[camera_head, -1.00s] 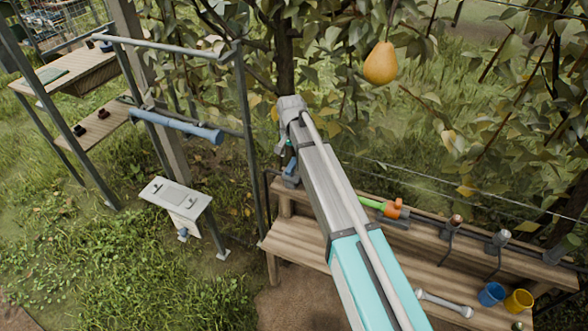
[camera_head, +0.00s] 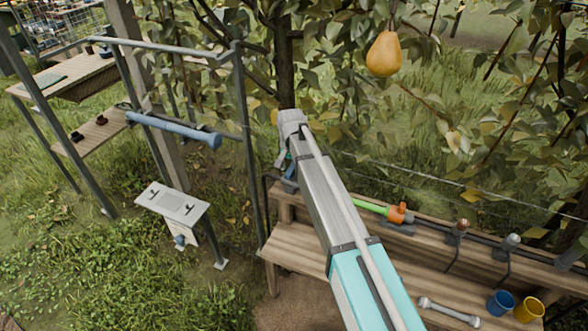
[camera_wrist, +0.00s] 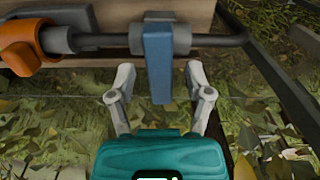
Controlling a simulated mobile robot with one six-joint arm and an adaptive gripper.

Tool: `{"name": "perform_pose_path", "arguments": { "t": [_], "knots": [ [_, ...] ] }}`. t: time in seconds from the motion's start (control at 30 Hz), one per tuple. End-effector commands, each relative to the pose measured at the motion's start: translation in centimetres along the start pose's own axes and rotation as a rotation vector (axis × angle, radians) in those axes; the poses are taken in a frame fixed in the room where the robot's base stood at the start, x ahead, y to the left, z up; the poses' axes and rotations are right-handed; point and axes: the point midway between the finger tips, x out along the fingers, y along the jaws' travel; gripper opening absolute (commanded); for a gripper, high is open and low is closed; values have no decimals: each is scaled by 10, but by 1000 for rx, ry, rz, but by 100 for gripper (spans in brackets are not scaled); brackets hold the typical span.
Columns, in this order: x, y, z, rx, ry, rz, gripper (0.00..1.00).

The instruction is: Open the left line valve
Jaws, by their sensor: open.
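In the wrist view a blue valve lever (camera_wrist: 157,75) hangs from a grey fitting on a dark pipe (camera_wrist: 210,41). My gripper (camera_wrist: 159,72) is open, one grey finger on each side of the lever, with gaps visible at both sides. In the head view the blue lever (camera_head: 290,171) shows only partly at the left end of the bench's back board, beside my arm, which hides most of my gripper. Along the same pipe is an orange valve (camera_head: 398,214) with a green handle (camera_head: 370,207); its orange body also shows in the wrist view (camera_wrist: 28,45).
Two taps stand on the pipe to the right. A metal frame post (camera_head: 249,150) rises left of my arm. A pear (camera_head: 384,54) hangs above.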

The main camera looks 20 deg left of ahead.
Motion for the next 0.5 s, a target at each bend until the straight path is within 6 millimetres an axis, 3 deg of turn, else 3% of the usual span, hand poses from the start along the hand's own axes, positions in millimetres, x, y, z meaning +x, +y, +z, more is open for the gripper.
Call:
{"name": "perform_pose_path", "arguments": {
  "t": [0.1, 0.43, 0.5],
  "knots": [
    [0, 0, 0, 0, 0, 0, 64],
    [0, 0, 0, 0, 0, 0, 3],
    [0, 0, 0, 0, 0, 0, 0]
  ]
}}
